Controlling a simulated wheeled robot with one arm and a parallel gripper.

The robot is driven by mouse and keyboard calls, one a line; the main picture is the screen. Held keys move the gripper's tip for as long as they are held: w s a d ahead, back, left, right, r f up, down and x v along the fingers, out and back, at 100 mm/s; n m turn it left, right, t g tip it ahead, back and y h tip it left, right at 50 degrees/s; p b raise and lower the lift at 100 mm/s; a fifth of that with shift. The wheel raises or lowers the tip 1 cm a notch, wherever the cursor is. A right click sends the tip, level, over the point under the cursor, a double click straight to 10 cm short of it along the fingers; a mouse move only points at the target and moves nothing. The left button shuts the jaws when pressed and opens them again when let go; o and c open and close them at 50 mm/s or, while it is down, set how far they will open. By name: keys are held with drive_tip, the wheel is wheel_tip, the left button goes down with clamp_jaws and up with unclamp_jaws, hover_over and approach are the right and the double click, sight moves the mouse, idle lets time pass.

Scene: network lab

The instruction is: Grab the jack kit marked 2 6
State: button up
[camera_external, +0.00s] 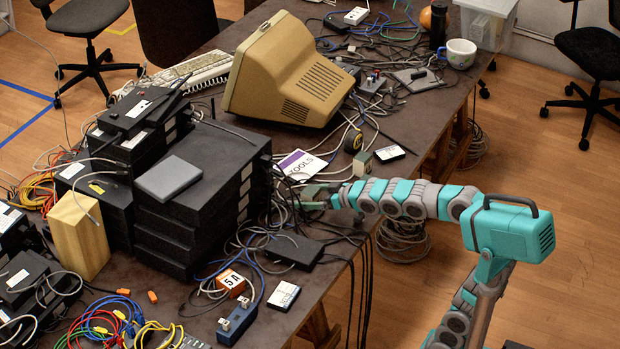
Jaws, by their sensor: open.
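I cannot read a "2 6" mark on anything in the external view. An orange box (231,282) near the front table edge has a white label that looks like "5.0". Small boxes with white labels lie by the right edge (389,153), near the front edge (283,295) and at the back (356,16); their print is too small to read. My gripper (306,196) is open over the table's right side, among cables, just below the white and purple TOOLS box (300,165). I see nothing held between its fingers.
A stack of black equipment (205,195) stands left of my gripper. A beige monitor (290,75) is behind it. A small greenish box (362,163), a black flat box (294,251) and a blue device (238,321) lie nearby. Loose cables cover much of the table (340,232).

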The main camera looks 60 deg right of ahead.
drive_tip(key=c, duration=1.5)
drive_tip(key=shift+r, duration=0.1)
drive_tip(key=shift+c, duration=0.2)
